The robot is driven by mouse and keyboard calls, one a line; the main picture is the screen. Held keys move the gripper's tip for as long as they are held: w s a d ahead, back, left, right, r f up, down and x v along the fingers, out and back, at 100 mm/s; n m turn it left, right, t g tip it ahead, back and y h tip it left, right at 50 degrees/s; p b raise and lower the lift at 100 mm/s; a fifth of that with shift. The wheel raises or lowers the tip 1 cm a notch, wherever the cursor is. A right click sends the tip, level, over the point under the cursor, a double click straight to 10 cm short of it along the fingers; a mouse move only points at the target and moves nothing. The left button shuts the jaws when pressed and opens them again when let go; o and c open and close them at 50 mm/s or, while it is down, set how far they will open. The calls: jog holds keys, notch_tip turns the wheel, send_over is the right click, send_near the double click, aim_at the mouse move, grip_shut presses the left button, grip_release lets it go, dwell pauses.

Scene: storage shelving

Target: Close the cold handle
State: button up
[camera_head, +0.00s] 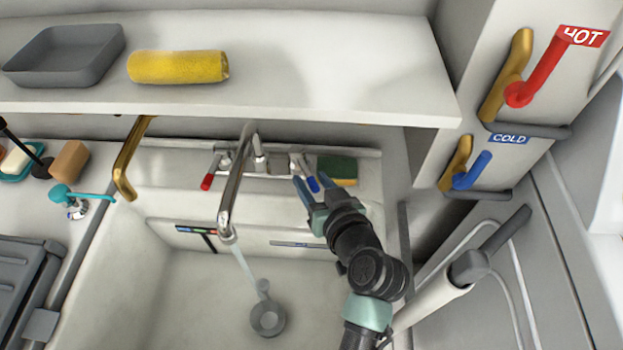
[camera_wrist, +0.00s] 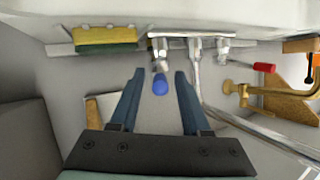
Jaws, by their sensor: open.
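The sink tap has a blue-tipped cold handle (camera_head: 312,184), which points towards the front of the sink. In the wrist view its blue tip (camera_wrist: 160,86) shows between my two fingers, with a gap on either side. My gripper (camera_head: 311,180) is open and holds nothing; its fingers (camera_wrist: 160,75) reach to both sides of the handle. The tap's red-tipped handle (camera_head: 208,180) is at the left of the spout (camera_head: 231,195). A pale stream of water (camera_head: 243,262) runs from the spout into the sink.
A green and yellow sponge (camera_head: 337,170) lies just right of the cold handle. A shelf (camera_head: 330,75) overhangs the tap. A second blue handle (camera_head: 472,170), labelled COLD, and a red one (camera_head: 540,75), labelled HOT, are on the right wall. The sink basin (camera_head: 190,300) is open below.

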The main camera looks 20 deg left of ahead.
jog(key=shift+w+a+f, duration=0.15)
jog(key=shift+w+a, duration=0.1)
jog(key=shift+w, duration=0.1)
jog(key=shift+c, duration=0.2)
grip_shut()
dwell(1.1)
